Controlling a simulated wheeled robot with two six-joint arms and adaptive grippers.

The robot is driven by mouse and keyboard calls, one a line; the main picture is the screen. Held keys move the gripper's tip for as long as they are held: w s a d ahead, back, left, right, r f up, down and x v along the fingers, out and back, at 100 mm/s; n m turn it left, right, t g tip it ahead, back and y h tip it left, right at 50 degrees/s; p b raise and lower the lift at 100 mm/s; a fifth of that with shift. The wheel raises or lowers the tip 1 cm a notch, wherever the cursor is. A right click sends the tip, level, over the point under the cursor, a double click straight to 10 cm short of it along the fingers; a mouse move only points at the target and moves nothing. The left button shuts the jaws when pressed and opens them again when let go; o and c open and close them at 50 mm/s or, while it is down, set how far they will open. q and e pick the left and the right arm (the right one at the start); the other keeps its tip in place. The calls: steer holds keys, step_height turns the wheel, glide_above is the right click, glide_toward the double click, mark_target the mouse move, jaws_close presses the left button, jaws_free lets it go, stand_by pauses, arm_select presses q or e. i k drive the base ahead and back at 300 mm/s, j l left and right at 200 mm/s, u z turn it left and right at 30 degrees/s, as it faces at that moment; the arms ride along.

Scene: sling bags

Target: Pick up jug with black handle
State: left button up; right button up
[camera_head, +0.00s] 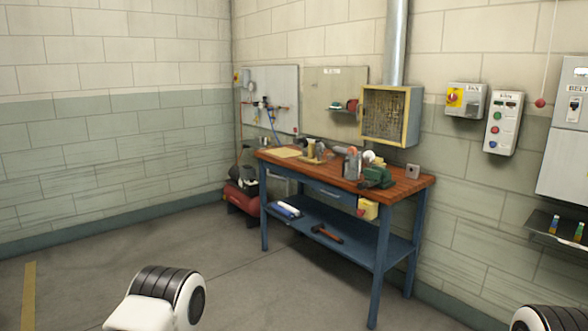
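No jug with a black handle can be made out for certain. A small grey container (351,166) stands among the clutter on the wooden bench top (408,187). It is too small to tell whether it is a jug or has a black handle. Only white and black parts of my arms show at the bottom left and the bottom right corner. Neither of my grippers is in view, and both arm parts are far from the bench.
The blue-framed workbench stands against the back wall. A green vise (377,178) sits on its top, and a hammer (327,233) lies on its lower shelf. A red compressor (241,197) is left of it. The grey floor (240,280) in front is clear.

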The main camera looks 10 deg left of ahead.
mark_target(352, 163)
steer(key=i+z, duration=0.1)
steer(key=i, duration=0.4)
steer(key=i+j+z, duration=0.1)
steer(key=i, duration=0.45)
steer(key=i+j, duration=0.25)
steer(key=i, duration=0.25)
steer(key=i+j+z, duration=0.15)
steer(key=i, duration=0.35)
steer(key=i+j+z, duration=0.1)
steer(key=i, duration=0.45)
steer(key=i+j+z, duration=0.1)
steer(key=i+j, duration=0.25)
steer(key=i+j+z, duration=0.1)
steer(key=i+j, duration=0.2)
steer(key=i, duration=0.3)
